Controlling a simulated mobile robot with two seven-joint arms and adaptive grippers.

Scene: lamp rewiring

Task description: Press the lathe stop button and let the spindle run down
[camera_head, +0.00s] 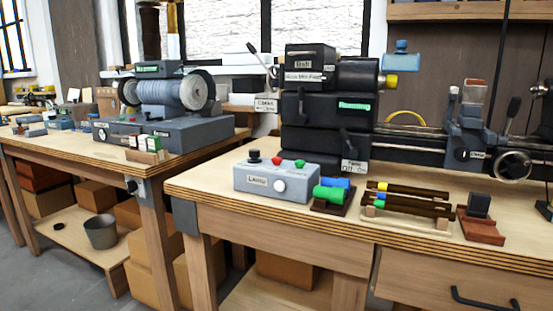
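A grey control box (248,190) with a lathe label stands near the front left of the right-hand workbench. Its top carries a black knob (254,156), a red button (277,160) and a green button (299,163). A white round knob (279,186) is on its front. The black lathe headstock (318,135) stands behind it with a lit green sign (355,106) that seems to read "Running". A dark cylinder, apparently the spindle (358,75), points right and ends in a yellow tip (391,81). Whether it turns cannot be told. Neither gripper is in view.
Green and blue cylinders (331,194), a rack of dark rods (412,204) and a reddish block (481,226) sit right of the box. The bench front edge (350,225) is clear. A bench grinder (165,95) stands on the left bench.

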